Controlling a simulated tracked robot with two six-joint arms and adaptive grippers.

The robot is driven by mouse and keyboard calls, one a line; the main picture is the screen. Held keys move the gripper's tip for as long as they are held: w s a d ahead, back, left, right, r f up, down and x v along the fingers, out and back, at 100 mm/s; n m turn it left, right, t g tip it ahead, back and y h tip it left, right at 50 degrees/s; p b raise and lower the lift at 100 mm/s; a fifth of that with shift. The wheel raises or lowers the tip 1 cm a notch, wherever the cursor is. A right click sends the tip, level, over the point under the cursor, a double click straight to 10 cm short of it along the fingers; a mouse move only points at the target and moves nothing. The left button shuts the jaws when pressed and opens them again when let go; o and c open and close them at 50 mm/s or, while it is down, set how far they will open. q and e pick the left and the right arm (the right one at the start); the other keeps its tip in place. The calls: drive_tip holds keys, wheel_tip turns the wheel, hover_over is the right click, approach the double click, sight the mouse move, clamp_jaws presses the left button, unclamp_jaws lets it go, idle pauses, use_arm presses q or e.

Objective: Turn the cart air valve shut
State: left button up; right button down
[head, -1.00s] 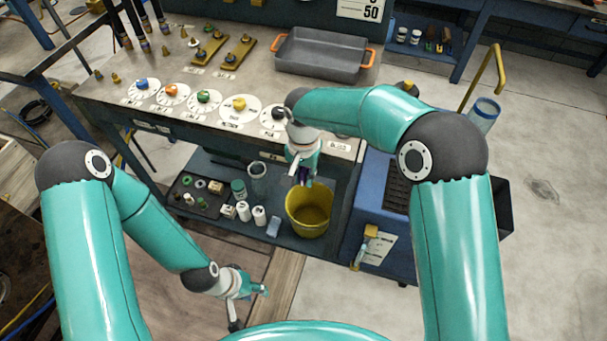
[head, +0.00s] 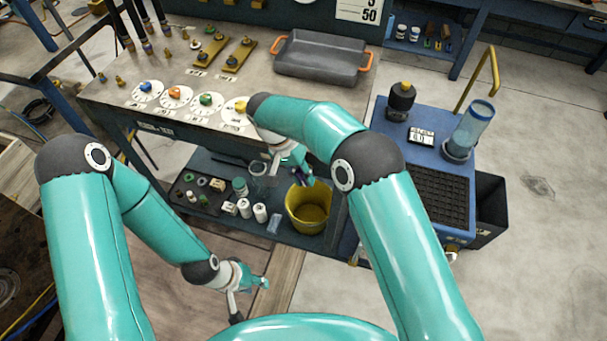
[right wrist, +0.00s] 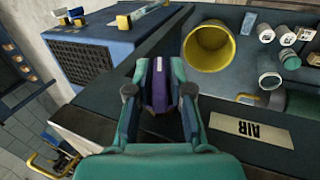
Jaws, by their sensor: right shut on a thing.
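The blue cart (head: 400,129) stands right of the bench. A yellow fitting (head: 355,253) shows low at its front-left, mostly hidden by my right arm. In the right wrist view, yellow, blue and white fittings (right wrist: 128,19) show on the blue, grilled body. I cannot tell which part is the air valve. My right gripper (head: 304,177) is above the yellow bucket, left of the cart. In the right wrist view it (right wrist: 168,88) is shut on a purple object (right wrist: 158,88) and apart from the cart's fittings. My left gripper (head: 263,284) is low at centre-left; its finger opening is unclear.
The bench (head: 232,78) bears coloured dial knobs and a grey tray (head: 318,60) with orange handles. The yellow bucket (head: 299,212) and white containers stand on the lower shelf. An AIR label (right wrist: 252,131) shows in the right wrist view. The floor at right is clear.

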sight(298, 169)
drive_tip(key=c, duration=1.2)
unclamp_jaws()
drive_tip(key=shift+r, duration=0.1)
drive_tip(key=shift+v, duration=3.7)
drive_tip(key=shift+w+a, duration=0.1)
